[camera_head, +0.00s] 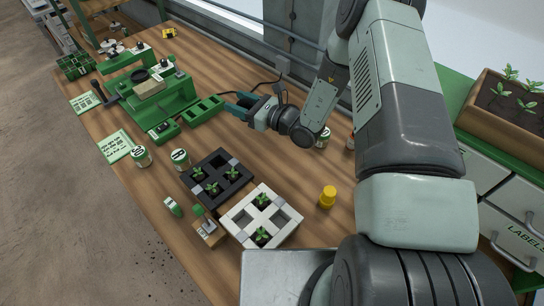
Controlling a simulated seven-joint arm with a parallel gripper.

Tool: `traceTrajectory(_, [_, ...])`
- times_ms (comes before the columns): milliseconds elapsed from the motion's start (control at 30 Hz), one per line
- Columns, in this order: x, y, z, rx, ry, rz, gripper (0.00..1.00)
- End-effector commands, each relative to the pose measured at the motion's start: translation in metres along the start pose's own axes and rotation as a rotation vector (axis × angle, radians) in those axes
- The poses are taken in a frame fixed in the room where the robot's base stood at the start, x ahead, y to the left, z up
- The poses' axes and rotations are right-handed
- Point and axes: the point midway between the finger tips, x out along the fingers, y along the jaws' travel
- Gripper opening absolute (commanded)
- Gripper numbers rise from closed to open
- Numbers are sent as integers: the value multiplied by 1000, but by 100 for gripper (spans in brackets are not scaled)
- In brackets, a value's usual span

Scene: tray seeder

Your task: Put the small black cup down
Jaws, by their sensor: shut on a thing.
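My gripper (238,105) is over the back part of the wooden bench, to the right of the green seeder (180,98). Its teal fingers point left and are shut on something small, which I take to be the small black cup. The cup is hardly visible between the fingers, and I cannot tell its tilt or exact height above the bench. A round dark piece (139,76) sits on top of the seeder; I cannot tell whether it is a separate cup.
A green compartment strip (203,110) lies just left of my gripper. A black seedling tray (237,184) and white tray (287,232) stand in front. Jars (141,156) and (180,159) and a yellow pot (328,196) stand nearby. Bare wood (255,150) lies between gripper and trays.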

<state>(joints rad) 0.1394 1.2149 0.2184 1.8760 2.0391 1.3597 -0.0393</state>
Motion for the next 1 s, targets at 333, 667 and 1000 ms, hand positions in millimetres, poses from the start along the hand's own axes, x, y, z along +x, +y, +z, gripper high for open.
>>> traceTrajectory(333, [-98,34,-7,1,1,434,23])
traceTrajectory(667, [-125,44,-38,3,0,537,23])
traceTrajectory(1000, [-124,44,-80,0,0,535,23])
